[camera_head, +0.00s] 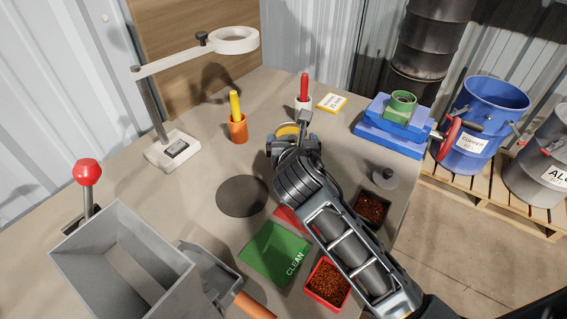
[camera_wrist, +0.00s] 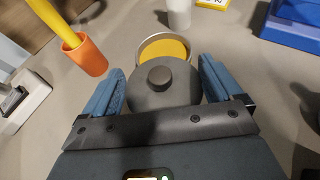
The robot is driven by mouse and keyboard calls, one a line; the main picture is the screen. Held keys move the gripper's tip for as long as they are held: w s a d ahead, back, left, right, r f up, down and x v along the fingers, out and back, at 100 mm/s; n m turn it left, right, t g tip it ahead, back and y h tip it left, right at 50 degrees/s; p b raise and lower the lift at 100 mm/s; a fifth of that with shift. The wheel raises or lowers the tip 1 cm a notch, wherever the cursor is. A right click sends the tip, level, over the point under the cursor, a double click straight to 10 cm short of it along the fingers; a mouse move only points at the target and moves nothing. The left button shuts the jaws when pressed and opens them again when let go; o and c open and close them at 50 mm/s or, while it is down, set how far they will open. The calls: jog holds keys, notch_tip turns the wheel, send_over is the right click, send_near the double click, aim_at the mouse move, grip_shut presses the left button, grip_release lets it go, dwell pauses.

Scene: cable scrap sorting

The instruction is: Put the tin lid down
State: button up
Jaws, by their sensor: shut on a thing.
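The tin lid (camera_wrist: 165,95), a dark grey disc with a round knob, is between the two blue fingers of my gripper (camera_wrist: 162,72) in the wrist view. My gripper (camera_head: 291,143) is shut on it. The open tin (camera_wrist: 163,41), a pale metal ring with yellow inside, is just beyond the lid, which hides its near part. In the head view the tin (camera_head: 287,130) shows at the fingertips, while my gripper mostly hides the lid. I cannot tell whether lid and tin touch.
A dark round mat (camera_head: 242,196) lies bare on the bench left of my gripper. An orange cup (camera_head: 238,130) with a yellow handle and a white cup (camera_head: 303,103) with a red one stand nearby. A green CLEAN mat (camera_head: 272,250) and a red scrap tray (camera_head: 327,284) lie nearer.

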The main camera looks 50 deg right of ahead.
jog(key=shift+w+a+f, duration=0.1)
jog(key=shift+a+f, duration=0.3)
jog(key=shift+a, duration=0.2)
jog(key=shift+w+a+f, duration=0.1)
jog(key=shift+a+f, duration=0.25)
jog(key=shift+a, duration=0.2)
jog(key=shift+f, duration=2)
jog(key=o, duration=0.8)
jog(key=v, duration=1.2)
jog(key=shift+b, duration=0.4)
